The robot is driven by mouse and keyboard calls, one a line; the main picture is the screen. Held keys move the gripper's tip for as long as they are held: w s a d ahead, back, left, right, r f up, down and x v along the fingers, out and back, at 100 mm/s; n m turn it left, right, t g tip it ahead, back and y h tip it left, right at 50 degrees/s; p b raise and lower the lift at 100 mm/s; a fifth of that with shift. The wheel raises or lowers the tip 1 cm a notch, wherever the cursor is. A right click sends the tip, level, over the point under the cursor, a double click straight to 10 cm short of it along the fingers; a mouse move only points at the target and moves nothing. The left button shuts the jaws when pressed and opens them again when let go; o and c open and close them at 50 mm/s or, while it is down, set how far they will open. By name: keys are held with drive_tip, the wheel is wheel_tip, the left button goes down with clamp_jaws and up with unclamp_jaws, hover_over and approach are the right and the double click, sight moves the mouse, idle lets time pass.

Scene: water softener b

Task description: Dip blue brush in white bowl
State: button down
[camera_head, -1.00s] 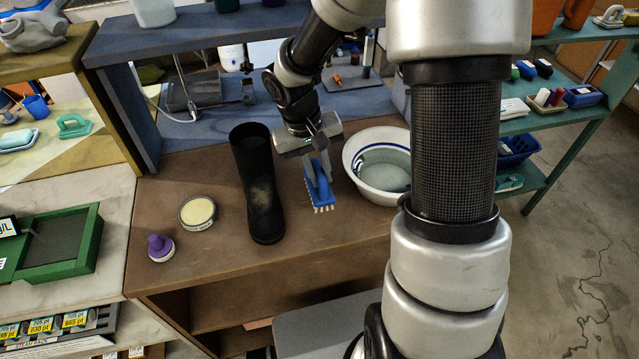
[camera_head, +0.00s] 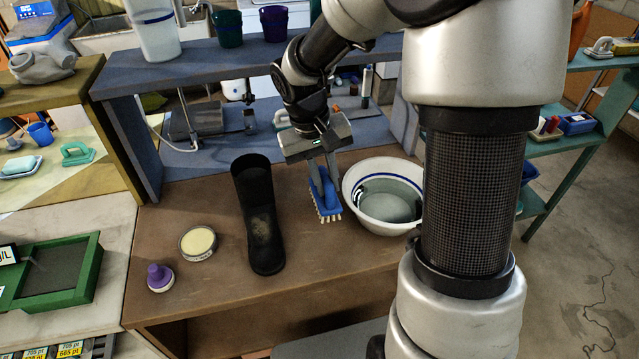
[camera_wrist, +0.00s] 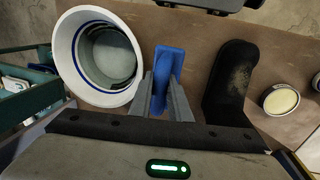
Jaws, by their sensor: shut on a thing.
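The blue brush (camera_head: 325,202) has pale bristles facing down. My gripper (camera_head: 324,184) is shut on it and holds it just left of the white bowl, in front of the blue shelf. The white bowl (camera_head: 349,199) has a blue band inside its rim and holds what looks like water. In the wrist view the brush (camera_wrist: 168,66) sits between my gripper's two grey fingers (camera_wrist: 166,98), and the bowl (camera_wrist: 63,50) is to its left. I cannot tell whether the bristles touch the table; they are hidden in the wrist view.
A black boot (camera_head: 262,225) lies on the brown table (camera_head: 330,265) left of the brush. A round tin (camera_head: 198,243) and a purple-knobbed item (camera_head: 160,277) are farther left. The blue shelf (camera_head: 240,67) behind carries a white bucket (camera_head: 155,38) and cups. The table's front middle is bare.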

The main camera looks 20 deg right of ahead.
drive_tip(key=w+d+r+p, duration=0.1)
drive_tip(key=d+r+p, duration=0.15)
drive_tip(key=d, duration=0.65)
drive_tip(key=w+d+r+p, duration=0.1)
drive_tip(key=d+r+p, duration=0.15)
drive_tip(key=d, duration=0.55)
wheel_tip(320, 180, down, 13)
drive_tip(key=b, duration=0.4)
drive_tip(key=shift+s+d+b, duration=0.25)
drive_tip(key=shift+d+b, duration=0.05)
drive_tip(key=shift+b, duration=0.1)
drive_tip(key=shift+r, duration=0.1)
drive_tip(key=shift+d, duration=0.5)
drive_tip(key=shift+a, duration=0.2)
drive_tip(key=shift+a, duration=0.3)
